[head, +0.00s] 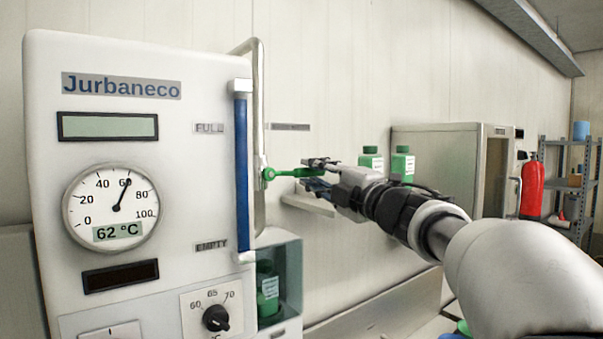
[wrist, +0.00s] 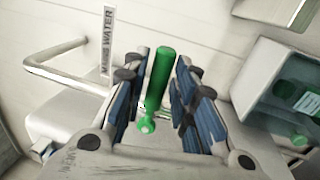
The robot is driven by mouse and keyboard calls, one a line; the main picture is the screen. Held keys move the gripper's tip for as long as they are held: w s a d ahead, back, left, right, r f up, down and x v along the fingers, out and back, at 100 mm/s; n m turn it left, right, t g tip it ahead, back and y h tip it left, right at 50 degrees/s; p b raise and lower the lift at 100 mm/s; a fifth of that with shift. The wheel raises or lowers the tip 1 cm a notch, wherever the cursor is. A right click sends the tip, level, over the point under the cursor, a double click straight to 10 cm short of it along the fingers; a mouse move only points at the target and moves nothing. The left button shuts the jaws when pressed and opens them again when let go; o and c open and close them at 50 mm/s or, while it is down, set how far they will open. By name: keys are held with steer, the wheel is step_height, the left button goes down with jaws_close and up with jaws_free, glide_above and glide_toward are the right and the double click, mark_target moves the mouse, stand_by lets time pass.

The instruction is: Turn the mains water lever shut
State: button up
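The green mains water lever (head: 292,173) sits on the white vertical pipe right of the kettle panel. In the head view it points roughly level to the right, away from its round hub. In the wrist view the lever (wrist: 160,78) stands between my finger pads, with its hub lower down. My gripper (head: 318,176) is around the lever's outer end. In the wrist view my gripper (wrist: 164,92) is open, with a finger on each side and a visible gap at least on the right. The fingers partly hide the lever's end in the head view.
A "mains water" label (wrist: 107,42) is on the wall by the lever. The white pipe (head: 260,110) runs close to the gripper. Green bottles (head: 371,160) stand behind my wrist. A clear box (head: 280,275) with a green bottle is below the lever.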

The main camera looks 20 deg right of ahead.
steer(key=v, duration=1)
steer(key=shift+s, duration=0.1)
